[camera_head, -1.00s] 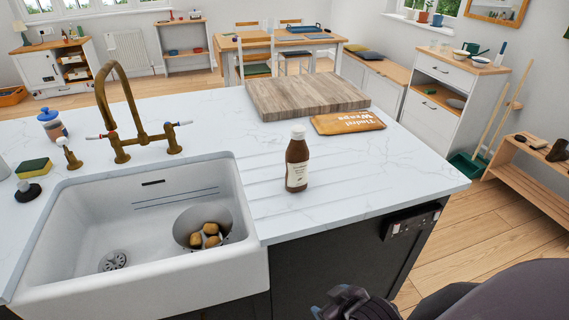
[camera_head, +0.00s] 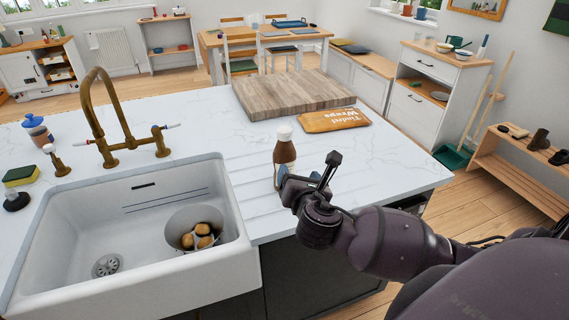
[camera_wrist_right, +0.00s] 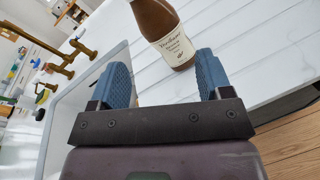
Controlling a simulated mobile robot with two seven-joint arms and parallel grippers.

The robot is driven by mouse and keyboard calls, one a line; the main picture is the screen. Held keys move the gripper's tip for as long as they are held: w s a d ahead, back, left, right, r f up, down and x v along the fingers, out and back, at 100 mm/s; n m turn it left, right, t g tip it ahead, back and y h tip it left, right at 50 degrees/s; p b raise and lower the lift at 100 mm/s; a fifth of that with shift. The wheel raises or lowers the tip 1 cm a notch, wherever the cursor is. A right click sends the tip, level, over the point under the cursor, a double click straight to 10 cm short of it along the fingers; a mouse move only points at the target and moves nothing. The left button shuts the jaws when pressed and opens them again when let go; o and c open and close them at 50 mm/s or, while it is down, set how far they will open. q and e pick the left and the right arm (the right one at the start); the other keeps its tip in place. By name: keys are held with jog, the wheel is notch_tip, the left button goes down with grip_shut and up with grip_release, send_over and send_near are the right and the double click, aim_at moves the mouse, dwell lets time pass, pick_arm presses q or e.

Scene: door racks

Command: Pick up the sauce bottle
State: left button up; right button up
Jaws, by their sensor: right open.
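The sauce bottle (camera_head: 285,149) is brown with a white cap and a cream label. It stands upright on the white worktop, right of the sink. In the head view its lower part is partly hidden behind my right gripper (camera_head: 307,176). In the right wrist view the bottle (camera_wrist_right: 163,30) lies just beyond the blue fingertips, towards the gap between them, with its label facing the camera. The right gripper (camera_wrist_right: 163,75) is open and empty, on the near side of the bottle. My left gripper is not in view.
The white sink (camera_head: 130,215) with a bowl of potatoes (camera_head: 196,232) is left of the bottle. A brass tap (camera_head: 110,130) stands behind the sink. A wooden board (camera_head: 292,93) and an orange wraps packet (camera_head: 333,121) lie behind the bottle. The worktop to its right is clear.

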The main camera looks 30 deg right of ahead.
aim_at(286, 140)
jog(key=w+r+n, duration=0.1)
jog(key=w, duration=0.1)
jog(key=w+d+r+n+t, duration=0.1)
jog(key=w+n, duration=0.1)
jog(key=w, duration=0.1)
jog(key=w+d+r+n+t, duration=0.1)
jog(key=w, duration=0.1)
jog(key=shift+w+d+r+n, duration=0.15)
jog(key=shift+w+r+n, duration=0.05)
jog(key=shift+n, duration=0.2)
jog(key=shift+f+p+x, duration=0.15)
jog(key=shift+x, duration=1.3)
jog(key=shift+f+p+x, duration=0.15)
jog(key=shift+x, duration=1.3)
jog(key=shift+s+d, duration=0.1)
jog(key=shift+d, duration=0.05)
jog(key=shift+c, duration=0.3)
grip_shut()
